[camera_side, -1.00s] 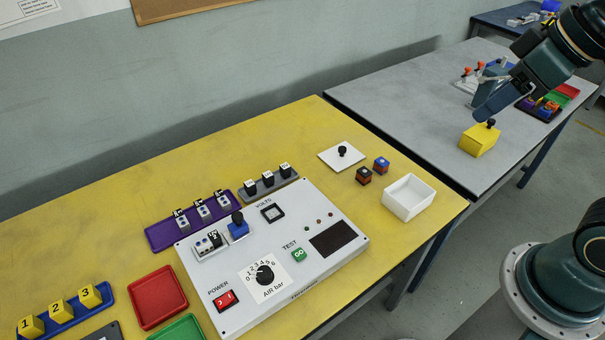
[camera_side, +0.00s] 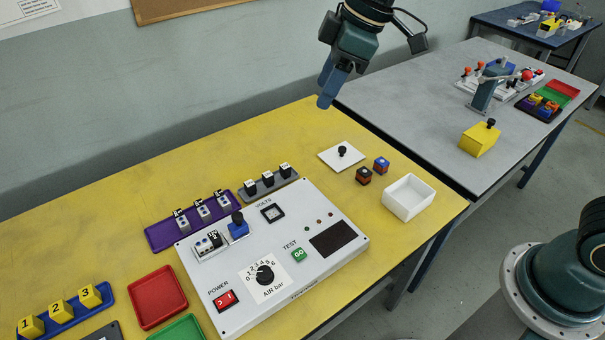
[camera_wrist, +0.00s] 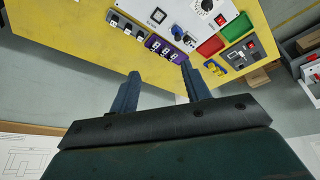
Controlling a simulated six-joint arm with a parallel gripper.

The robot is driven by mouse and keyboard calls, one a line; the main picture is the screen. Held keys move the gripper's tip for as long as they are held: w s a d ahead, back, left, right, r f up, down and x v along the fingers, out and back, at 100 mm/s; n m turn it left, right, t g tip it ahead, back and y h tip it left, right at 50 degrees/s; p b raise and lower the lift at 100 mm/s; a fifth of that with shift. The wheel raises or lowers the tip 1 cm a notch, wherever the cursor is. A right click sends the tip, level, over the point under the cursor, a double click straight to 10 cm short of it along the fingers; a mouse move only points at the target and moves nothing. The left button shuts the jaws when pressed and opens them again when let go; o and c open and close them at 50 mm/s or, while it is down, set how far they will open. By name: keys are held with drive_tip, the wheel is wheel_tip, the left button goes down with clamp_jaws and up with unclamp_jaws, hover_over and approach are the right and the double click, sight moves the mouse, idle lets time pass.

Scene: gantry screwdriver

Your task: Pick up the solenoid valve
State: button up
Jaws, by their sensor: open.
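Several small parts could be the solenoid valve; no label tells me which. Grey blocks with black tops (camera_side: 203,209) stand in a row on a purple tray (camera_side: 153,236), also visible in the wrist view (camera_wrist: 163,47). Black-capped parts (camera_side: 268,178) stand on a grey tray behind the panel. A similar black-topped part (camera_side: 215,239) sits on the panel beside a blue block with a black knob (camera_side: 238,229). My gripper (camera_side: 325,104) is open and empty, high above the yellow table's back edge. Its two fingers (camera_wrist: 160,72) show apart in the wrist view.
The white test panel (camera_side: 210,286) fills the table's middle. A red tray (camera_side: 157,297), a green tray (camera_side: 180,329) and numbered yellow blocks (camera_side: 58,311) lie left. A white plate (camera_side: 331,156), two small blocks (camera_side: 364,177) and a white bin (camera_side: 409,197) lie right.

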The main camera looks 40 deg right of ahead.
drive_tip(key=w+a+f+n+g+y, duration=0.15)
drive_tip(key=w+a+f+n, duration=0.25)
drive_tip(key=w+a+f, duration=0.45)
drive_tip(key=n+g, duration=0.2)
drive_tip(key=n, duration=0.2)
approach(206, 240)
drive_tip(key=shift+x, duration=1.9)
drive_tip(key=shift+s+a, duration=0.15)
drive_tip(key=shift+x, duration=2.5)
clamp_jaws()
